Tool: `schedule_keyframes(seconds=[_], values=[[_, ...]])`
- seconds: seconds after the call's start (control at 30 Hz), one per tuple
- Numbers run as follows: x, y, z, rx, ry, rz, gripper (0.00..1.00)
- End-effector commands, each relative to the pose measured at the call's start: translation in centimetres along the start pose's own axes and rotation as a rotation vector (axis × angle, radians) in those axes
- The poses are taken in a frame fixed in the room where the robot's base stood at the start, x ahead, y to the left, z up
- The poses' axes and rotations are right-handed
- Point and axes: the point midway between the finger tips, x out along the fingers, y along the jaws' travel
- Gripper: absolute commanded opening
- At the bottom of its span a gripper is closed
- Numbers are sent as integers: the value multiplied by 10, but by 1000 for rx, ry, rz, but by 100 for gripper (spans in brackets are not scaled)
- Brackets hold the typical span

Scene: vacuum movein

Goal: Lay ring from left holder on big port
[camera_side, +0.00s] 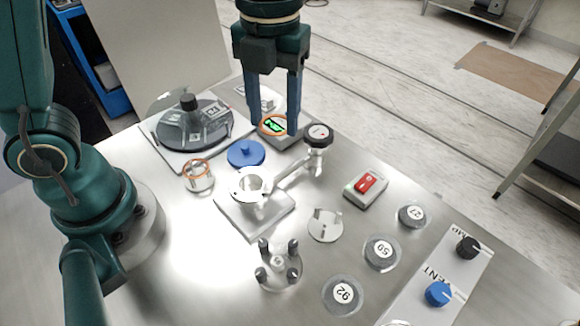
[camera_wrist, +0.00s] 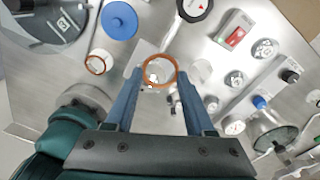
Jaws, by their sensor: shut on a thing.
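My gripper (camera_side: 272,126) is shut on an orange-rimmed ring, held in the air between the fingertips; the ring (camera_wrist: 174,63) shows clearly in the wrist view. The pale metal port (camera_side: 238,186) stands on a square plate (camera_side: 226,213) at the middle of the table in the side view. In the wrist view the port lies below the held ring and is partly seen through it; the height between them is hard to tell. Another orange ring (camera_side: 197,162) sits on a clear holder (camera_side: 199,182) left of the port.
A valve with a black knob (camera_side: 319,134) joins the port by a side tube. A blue disc (camera_side: 246,153) and a dark round plate (camera_side: 205,135) lie behind.

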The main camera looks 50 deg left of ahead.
Motion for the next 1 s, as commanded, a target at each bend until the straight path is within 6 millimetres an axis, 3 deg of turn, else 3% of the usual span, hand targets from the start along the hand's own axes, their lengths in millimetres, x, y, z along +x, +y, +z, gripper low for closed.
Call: schedule_keyframes(seconds=[0.2, 0.33, 0.57, 1.0], values=[[6, 14, -38, 4, 4, -1, 14], [6, 20, -52, 18, 0, -5, 14], [10, 20, -56, 31, -8, -12, 14], [49, 20, -56, 30, -5, -9, 14]])
